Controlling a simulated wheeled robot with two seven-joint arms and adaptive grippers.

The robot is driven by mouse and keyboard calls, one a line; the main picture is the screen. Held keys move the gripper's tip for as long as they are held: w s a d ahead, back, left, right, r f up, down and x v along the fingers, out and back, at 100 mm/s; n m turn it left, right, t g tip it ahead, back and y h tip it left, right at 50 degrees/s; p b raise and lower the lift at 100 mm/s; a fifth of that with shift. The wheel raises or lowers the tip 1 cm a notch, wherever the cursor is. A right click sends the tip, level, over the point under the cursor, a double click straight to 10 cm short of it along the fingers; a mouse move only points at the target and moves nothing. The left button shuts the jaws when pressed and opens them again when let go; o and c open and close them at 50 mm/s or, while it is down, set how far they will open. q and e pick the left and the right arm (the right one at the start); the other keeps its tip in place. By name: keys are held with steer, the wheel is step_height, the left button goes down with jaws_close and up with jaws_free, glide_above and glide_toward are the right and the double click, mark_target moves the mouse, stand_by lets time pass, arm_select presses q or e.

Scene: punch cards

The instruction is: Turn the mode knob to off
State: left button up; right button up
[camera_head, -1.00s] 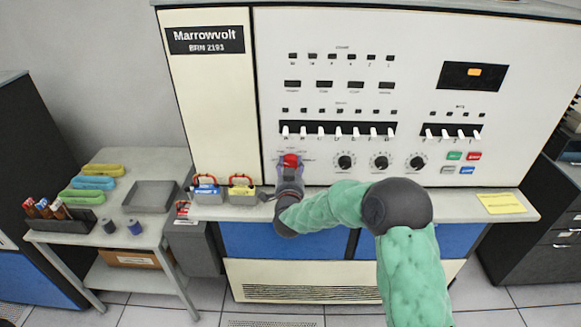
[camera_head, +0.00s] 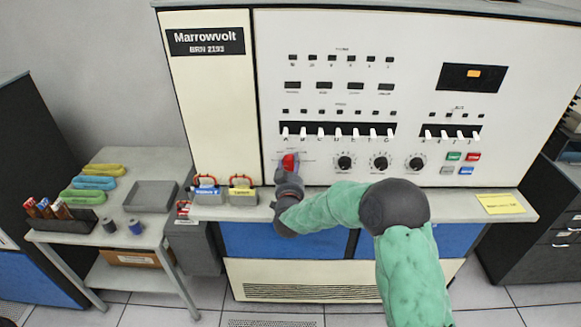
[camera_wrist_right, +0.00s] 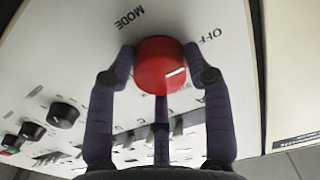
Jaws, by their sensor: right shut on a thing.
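The red mode knob (camera_head: 289,162) is at the lower left of the cream Marrowvolt panel. In the right wrist view the knob (camera_wrist_right: 160,65) fills the middle, with a white pointer mark on its face toward the right. The panel lettering MODE shows to its upper left and OFF to its upper right; the pointer is not clearly at OFF. My right gripper (camera_head: 288,170) is shut on the knob, and in the wrist view its fingers (camera_wrist_right: 163,68) touch it on both sides. My left gripper is not in view.
Black knobs (camera_head: 345,162) stand to the right of the red one, below a row of white switches (camera_head: 338,131). A ledge (camera_head: 400,205) juts out below, with a blue box (camera_head: 207,194) and a yellow box (camera_head: 242,194). A side table (camera_head: 150,157) stands left.

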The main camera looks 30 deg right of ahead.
steer(key=o, duration=1.2)
steer(key=v, duration=1.2)
steer(key=shift+d, duration=0.1)
